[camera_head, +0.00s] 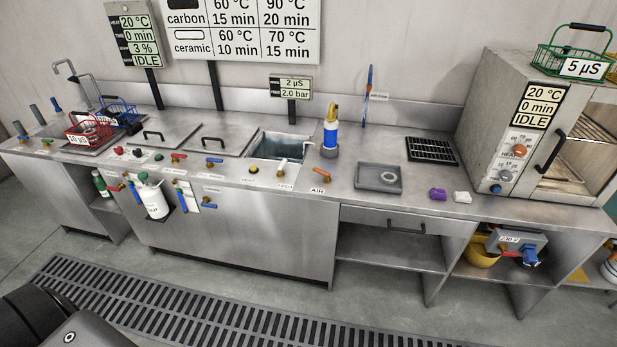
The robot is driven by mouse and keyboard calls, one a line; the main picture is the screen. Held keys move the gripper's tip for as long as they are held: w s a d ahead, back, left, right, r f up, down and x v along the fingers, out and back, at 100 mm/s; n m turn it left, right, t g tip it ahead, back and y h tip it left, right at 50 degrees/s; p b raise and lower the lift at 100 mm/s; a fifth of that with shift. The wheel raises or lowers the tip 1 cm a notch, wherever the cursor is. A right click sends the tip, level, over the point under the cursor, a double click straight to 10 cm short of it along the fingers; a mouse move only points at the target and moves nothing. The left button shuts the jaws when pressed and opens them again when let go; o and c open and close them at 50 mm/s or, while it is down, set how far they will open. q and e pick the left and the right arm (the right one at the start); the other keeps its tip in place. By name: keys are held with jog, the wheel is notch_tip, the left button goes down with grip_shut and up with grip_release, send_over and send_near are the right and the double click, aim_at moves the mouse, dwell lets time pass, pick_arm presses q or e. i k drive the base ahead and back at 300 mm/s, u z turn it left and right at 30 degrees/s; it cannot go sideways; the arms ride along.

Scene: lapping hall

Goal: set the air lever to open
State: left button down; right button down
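The air lever (323,177) is a small brass-coloured valve on the front edge of the steel counter, just above a white label reading AIR (317,190). It is small in the picture, and I cannot tell which way its handle points. Neither of my grippers is in view. Only dark parts of my own body show at the lower left, far from the lever.
Left of the lever are a white tap (282,167) and a sink (279,147). A floor grate (200,310) runs in front.

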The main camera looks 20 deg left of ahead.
aim_at(326, 175)
jog(key=u, duration=0.1)
jog(key=i, duration=1.05)
jog(key=z, duration=0.3)
